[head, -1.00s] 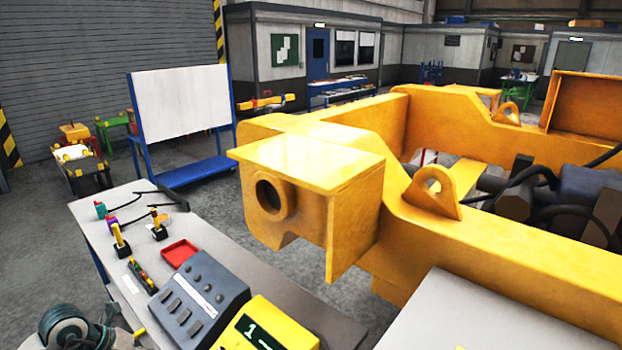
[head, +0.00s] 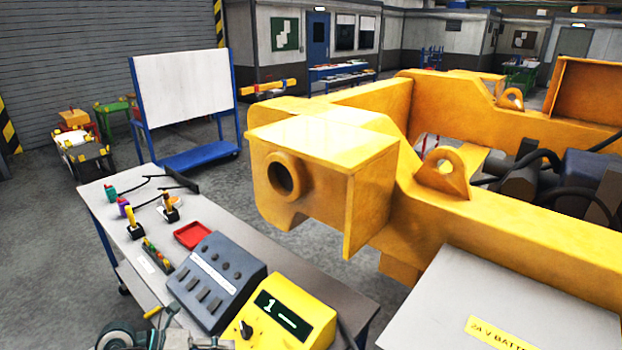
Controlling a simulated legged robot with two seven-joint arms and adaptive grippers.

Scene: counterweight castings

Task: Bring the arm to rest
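A grey-green mechanical part, which looks like the end of my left arm with its gripper (head: 150,338), shows at the bottom left edge, in front of the near end of the grey bench (head: 270,258). It is cut off by the frame, and its fingers cannot be made out clearly. I see nothing held in it. My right arm and gripper are not in view.
The bench carries a grey button console (head: 217,283), a yellow display box (head: 287,312), a red tray (head: 192,235) and small tools. A large yellow machine frame (head: 330,160) stands right of it. A grey battery cover (head: 480,305) is at lower right.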

